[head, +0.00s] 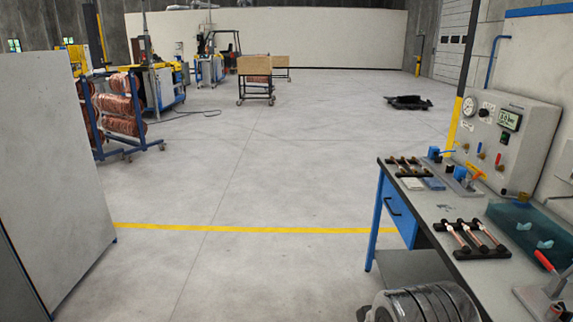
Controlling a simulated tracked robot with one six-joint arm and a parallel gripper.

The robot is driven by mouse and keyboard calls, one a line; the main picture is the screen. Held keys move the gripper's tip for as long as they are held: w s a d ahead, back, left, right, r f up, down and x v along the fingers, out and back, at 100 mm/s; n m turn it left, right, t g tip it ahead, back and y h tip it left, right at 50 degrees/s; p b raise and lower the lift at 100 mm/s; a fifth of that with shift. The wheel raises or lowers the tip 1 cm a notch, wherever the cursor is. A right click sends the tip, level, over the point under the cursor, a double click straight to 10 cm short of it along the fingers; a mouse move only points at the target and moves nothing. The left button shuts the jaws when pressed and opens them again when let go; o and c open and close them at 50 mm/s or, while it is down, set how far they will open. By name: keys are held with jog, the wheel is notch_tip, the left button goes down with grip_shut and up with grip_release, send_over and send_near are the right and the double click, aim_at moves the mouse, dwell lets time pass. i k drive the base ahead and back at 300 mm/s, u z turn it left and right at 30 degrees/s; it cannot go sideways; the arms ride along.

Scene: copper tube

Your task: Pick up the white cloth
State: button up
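A small, flat, whitish piece (411,184) lies on the workbench at the right, beside a similar blue piece (433,184). It may be the white cloth, but it is too small to tell for sure. Both lie just in front of a black rack with copper tube pieces (404,166). My gripper is not in view.
The workbench (455,209) also holds a second rack of tubes (472,238), a gauge panel (503,140) and a blue-green tray (510,222). A grey cabinet (55,150) stands at the left. The floor (240,185) between is clear, crossed by a yellow line (250,229).

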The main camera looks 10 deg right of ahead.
aim_at(412, 184)
jog(key=u, duration=0.15)
jog(key=i, duration=2.2)
jog(key=z, duration=0.6)
jog(key=i, duration=0.75)
jog(key=z, duration=0.7)
jog(key=i, duration=0.8)
jog(key=z, duration=0.4)
